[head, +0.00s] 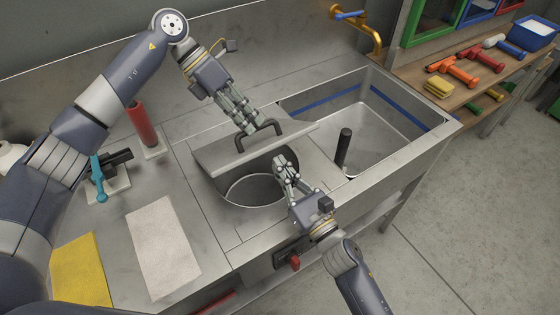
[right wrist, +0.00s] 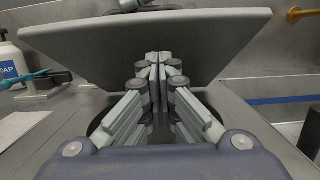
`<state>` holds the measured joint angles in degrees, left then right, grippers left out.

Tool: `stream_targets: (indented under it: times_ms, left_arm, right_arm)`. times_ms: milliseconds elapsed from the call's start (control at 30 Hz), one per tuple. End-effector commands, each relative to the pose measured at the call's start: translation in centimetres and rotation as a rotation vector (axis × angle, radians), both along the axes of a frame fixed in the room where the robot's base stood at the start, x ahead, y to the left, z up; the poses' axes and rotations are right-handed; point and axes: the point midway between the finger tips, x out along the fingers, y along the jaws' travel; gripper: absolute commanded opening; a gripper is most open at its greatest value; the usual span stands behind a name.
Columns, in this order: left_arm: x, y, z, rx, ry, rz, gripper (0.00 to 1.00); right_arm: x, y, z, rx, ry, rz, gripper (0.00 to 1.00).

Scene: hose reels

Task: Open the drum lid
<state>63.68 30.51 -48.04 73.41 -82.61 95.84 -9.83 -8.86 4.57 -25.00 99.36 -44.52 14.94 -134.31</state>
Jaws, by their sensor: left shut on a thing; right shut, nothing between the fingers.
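The drum lid (head: 222,153) is a flat grey metal plate, raised and tilted above the round drum opening (head: 262,188) in the steel counter. Its dark handle (head: 268,131) stands on its upper face. My left gripper (head: 254,131) is shut on the handle from above. My right gripper (head: 279,160) is shut and empty over the opening, close to the lid's near edge. In the right wrist view my right gripper (right wrist: 158,58) points at the lid (right wrist: 150,42), which rises in front of it; I cannot tell whether they touch. The drum's bottom is partly hidden.
A sink basin (head: 375,128) with a black upright post (head: 343,146) lies right of the drum. A white cloth (head: 163,245), a yellow cloth (head: 81,270), a red cylinder (head: 141,124) and a teal-handled tool (head: 100,180) are on the left counter.

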Motion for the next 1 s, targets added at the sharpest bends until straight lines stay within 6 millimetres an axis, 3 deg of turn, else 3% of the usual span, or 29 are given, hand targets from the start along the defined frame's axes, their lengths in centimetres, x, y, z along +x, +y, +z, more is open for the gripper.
stream_targets:
  times_ms: [167, 567, 1000]
  left_arm:
    - [0.3, 0.6, -0.6, 0.015, -0.001, 0.013, 0.00]
    - [0.2, 0.6, -0.6, 0.015, 0.000, 0.012, 0.00]
    - [0.0, 0.4, -0.9, 0.017, 0.006, 0.007, 0.00]
  right_arm:
    - [0.7, 0.5, 1.2, -0.002, -0.001, 0.001, 0.00]
    - [0.8, 0.6, 1.4, 0.000, 0.002, 0.000, 0.00]
    - [1.4, 1.0, 3.2, 0.005, -0.007, 0.001, 0.00]
